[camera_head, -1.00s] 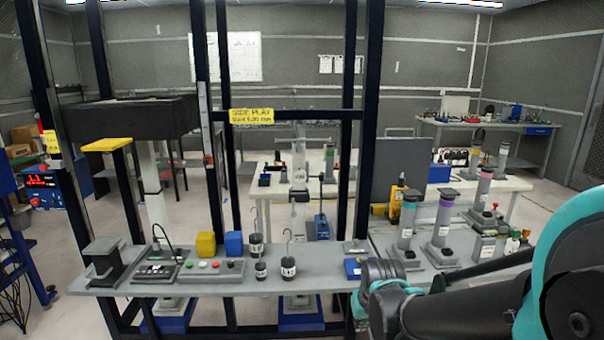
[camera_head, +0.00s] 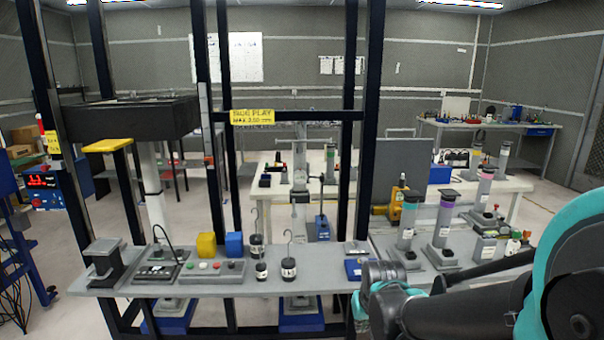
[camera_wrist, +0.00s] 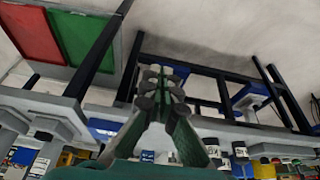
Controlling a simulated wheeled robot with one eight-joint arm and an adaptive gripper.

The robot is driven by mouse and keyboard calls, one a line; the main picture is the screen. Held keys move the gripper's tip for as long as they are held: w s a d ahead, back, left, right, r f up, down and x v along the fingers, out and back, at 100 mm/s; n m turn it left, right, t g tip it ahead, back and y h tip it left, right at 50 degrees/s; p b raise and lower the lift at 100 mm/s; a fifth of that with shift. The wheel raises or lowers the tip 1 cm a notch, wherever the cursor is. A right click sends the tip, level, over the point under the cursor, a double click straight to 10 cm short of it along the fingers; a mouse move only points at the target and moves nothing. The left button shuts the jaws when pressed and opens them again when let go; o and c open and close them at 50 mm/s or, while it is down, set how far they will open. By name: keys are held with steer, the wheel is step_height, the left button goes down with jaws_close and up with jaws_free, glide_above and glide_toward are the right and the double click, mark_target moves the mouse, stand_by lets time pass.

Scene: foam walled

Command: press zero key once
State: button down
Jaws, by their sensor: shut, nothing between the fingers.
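No key marked zero can be read in either view. A grey device with dark controls and a black cable (camera_head: 157,266) sits on the bench at the left in the head view. Beside it is a grey button box (camera_head: 212,268) with green and red buttons; their labels are too small to read. In the wrist view my gripper (camera_wrist: 160,78) is shut and empty, its fingers close together. It appears over the floor, with the bench frame behind. In the head view my arm reaches in from the right, away from both devices; the fingertips cannot be made out there.
The grey bench (camera_head: 215,288) stands within a black upright frame. Yellow (camera_head: 206,245) and blue (camera_head: 234,244) blocks and hooked weights (camera_head: 288,268) stand on it. A side table with several cylinders (camera_head: 443,218) is at the right. A blue box with a red display (camera_head: 42,182) is far left.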

stand_by(0.3)
steer(key=w+a+r+t, duration=0.4)
steer(key=w+r, duration=0.3)
steer(key=w, duration=0.7)
steer(key=w+a+r+t, duration=0.4)
steer(key=w+r+t, duration=0.3)
steer(key=w, duration=0.8)
steer(key=w+a+r+t, duration=0.5)
steer(key=w+r, duration=0.4)
steer(key=w, duration=0.6)
steer(key=shift+t, duration=0.5)
steer(key=shift+r, duration=0.1)
steer(key=f+x, duration=0.1)
steer(key=x, duration=1)
steer(key=shift+w+f, duration=0.35)
